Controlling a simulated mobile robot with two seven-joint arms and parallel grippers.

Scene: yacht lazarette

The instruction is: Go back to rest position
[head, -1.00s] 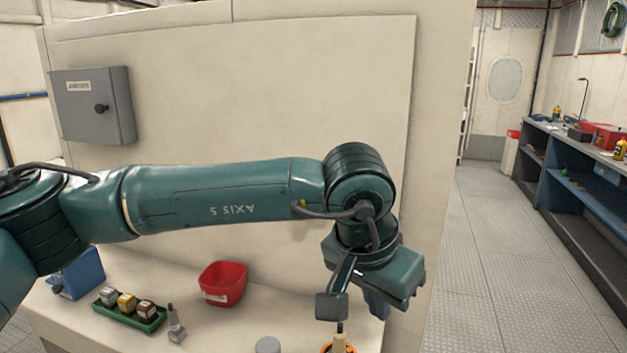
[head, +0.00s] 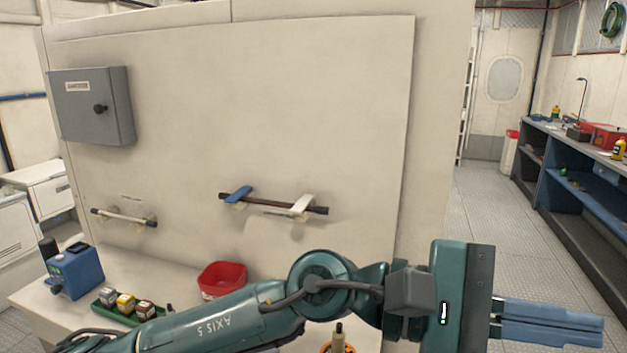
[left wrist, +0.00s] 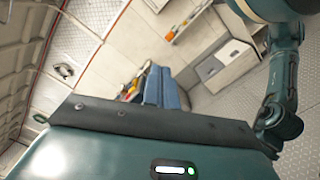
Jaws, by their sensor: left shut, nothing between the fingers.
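My left arm comes in from the lower left in the head view and stretches low across the counter. Its left gripper (head: 552,325) points to the right, past the counter's right end, over the grey floor. Its two blue fingers lie together, shut, with nothing between them. In the left wrist view the blue fingers (left wrist: 161,88) also show close together and empty. My right gripper is not in view.
A red bin (head: 222,279), a green tray (head: 115,314) of small blocks and a blue box (head: 77,273) stand on the counter. Rails with a blue and a white piece (head: 302,204) are on the panel. A workbench (head: 582,185) is at right; the floor between (head: 487,215) is clear.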

